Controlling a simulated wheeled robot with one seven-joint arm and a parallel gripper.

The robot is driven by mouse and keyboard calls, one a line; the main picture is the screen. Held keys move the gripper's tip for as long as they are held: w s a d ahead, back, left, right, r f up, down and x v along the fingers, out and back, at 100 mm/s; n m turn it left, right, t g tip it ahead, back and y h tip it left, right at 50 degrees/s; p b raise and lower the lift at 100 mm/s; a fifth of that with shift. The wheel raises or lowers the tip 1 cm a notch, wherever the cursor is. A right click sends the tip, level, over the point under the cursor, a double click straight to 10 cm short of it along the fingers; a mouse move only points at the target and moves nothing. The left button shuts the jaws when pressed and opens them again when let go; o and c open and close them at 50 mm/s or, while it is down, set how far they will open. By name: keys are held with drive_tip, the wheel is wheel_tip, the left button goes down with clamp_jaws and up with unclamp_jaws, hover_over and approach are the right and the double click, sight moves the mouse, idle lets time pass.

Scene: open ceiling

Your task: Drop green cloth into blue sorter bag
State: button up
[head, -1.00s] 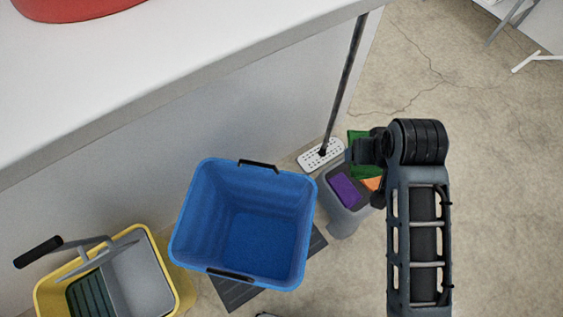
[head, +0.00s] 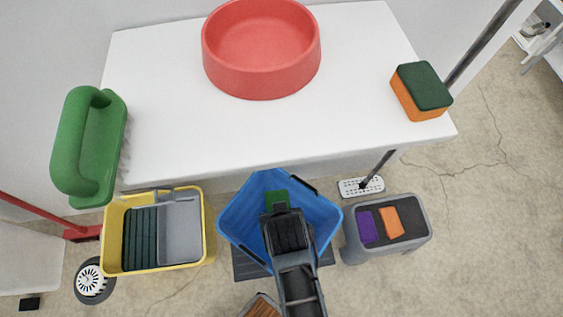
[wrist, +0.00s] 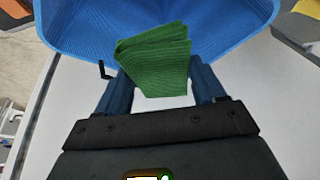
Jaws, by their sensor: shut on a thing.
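The green cloth (wrist: 156,62) is folded and held between the two fingers of my gripper (wrist: 160,88) in the wrist view. In the head view a small part of the green cloth (head: 277,199) shows just beyond my gripper (head: 279,207), over the opening of the blue sorter bag (head: 238,222). In the wrist view the blue bag (wrist: 85,30) lies beyond the cloth. My arm hides part of the bag. I cannot tell the cloth's exact height against the rim.
A grey bin (head: 418,238) with purple and orange cloths stands right of the bag. A yellow bucket (head: 112,240) stands left. The white table (head: 170,110) behind bears a red bowl (head: 262,82), a sponge (head: 424,92) and a green-handled brush (head: 70,150).

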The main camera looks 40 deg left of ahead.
wheel_tip(320, 180, down, 5)
drive_tip(key=b, duration=0.3)
drive_tip(key=shift+r+b, duration=0.1)
drive_tip(key=shift+b, duration=0.25)
drive_tip(key=o, duration=1.2)
drive_tip(key=shift+r, duration=0.1)
drive_tip(key=p+v, duration=0.1)
drive_tip(key=v, duration=0.6)
drive_tip(key=shift+s+d+r, duration=0.1)
drive_tip(key=shift+r, duration=0.2)
